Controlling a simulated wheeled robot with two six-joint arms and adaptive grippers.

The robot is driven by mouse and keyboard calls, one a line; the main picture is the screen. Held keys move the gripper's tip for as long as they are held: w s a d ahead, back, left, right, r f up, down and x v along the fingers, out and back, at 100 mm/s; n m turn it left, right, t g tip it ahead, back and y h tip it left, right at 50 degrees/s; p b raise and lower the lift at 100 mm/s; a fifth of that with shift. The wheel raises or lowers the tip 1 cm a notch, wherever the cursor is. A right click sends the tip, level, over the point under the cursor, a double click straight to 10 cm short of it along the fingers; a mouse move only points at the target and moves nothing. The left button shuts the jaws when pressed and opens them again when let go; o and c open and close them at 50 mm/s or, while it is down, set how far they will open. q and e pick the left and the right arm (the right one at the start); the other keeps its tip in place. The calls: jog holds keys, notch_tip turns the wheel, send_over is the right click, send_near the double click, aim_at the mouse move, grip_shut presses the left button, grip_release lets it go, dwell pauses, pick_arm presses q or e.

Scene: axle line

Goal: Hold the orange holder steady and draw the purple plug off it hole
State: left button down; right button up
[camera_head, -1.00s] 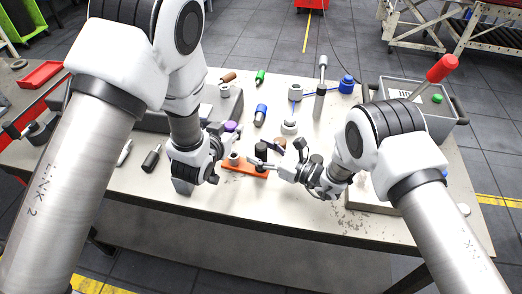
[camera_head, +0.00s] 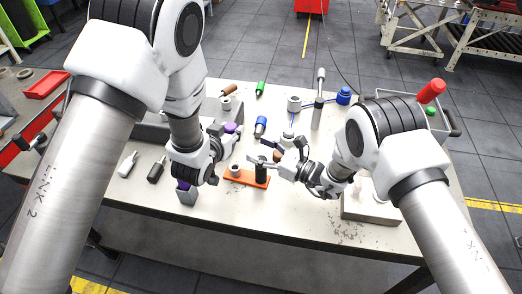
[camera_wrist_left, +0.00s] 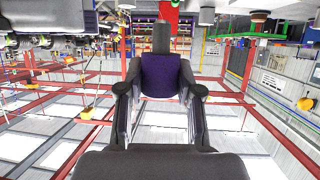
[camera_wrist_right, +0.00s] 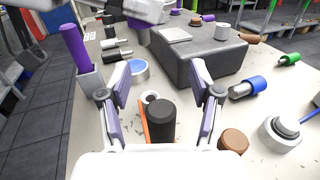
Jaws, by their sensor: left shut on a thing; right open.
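The purple plug (camera_head: 231,127) is between the shut fingers of my left gripper (camera_head: 226,133), up off the orange holder. In the left wrist view the plug (camera_wrist_left: 162,77) fills the space between the fingers, with a grey post beyond it. The orange holder (camera_head: 233,181) lies on the table below, with a pale ringed boss (camera_head: 235,170) and an upright black cylinder (camera_head: 261,175) on it. My right gripper (camera_head: 263,153) is open at the holder's right end. In the right wrist view its fingers appear on either side of the black cylinder (camera_wrist_right: 162,125).
A grey block with a purple rod (camera_wrist_right: 75,48) stands left of the holder. A large grey block (camera_wrist_right: 200,60), a blue cylinder (camera_wrist_right: 247,88) and a brown cap (camera_wrist_right: 232,139) are close by. Bare table lies in front of the holder.

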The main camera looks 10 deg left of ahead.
pick_arm(q)
jog(key=shift+r+p, duration=2.25)
jog(key=shift+r, duration=0.25)
pick_arm(e)
jog(key=shift+r, duration=2.9)
pick_arm(q)
jog(key=shift+r+p, duration=0.6)
pick_arm(e)
notch_tip(320, 180, up, 2)
jog(key=shift+r, duration=0.2)
pick_arm(q)
jog(key=shift+f, duration=0.1)
pick_arm(e)
jog(key=shift+f, duration=0.1)
